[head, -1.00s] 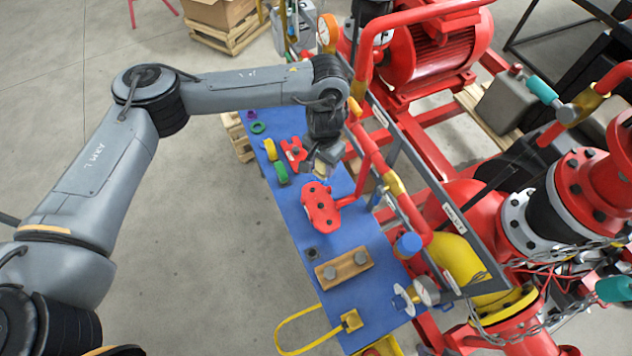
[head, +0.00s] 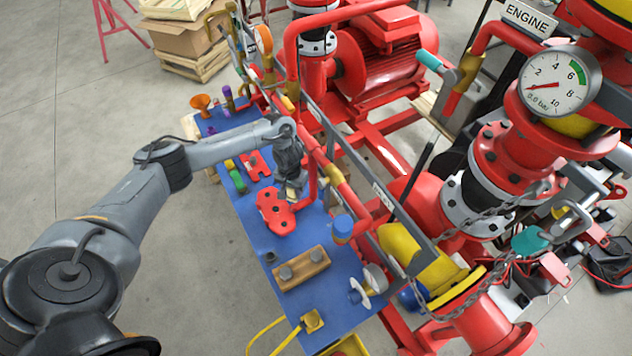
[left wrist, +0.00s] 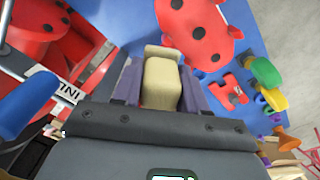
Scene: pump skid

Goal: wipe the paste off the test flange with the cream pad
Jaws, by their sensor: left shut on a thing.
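The cream pad (left wrist: 161,84) is a pale block between the jaws of my left gripper (left wrist: 160,88) in the left wrist view. My left gripper (head: 291,194) is shut on it. In the head view the pad is mostly hidden by the gripper. A red flange-like piece with dark holes (head: 275,213), which looks like the test flange, lies on the blue bench. It also shows in the left wrist view (left wrist: 203,22). The gripper is at its back right edge; I cannot tell whether the pad touches it. I cannot make out paste. My right gripper is not in view.
Red pipes and a grey rail (head: 357,165) border the bench's right side.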

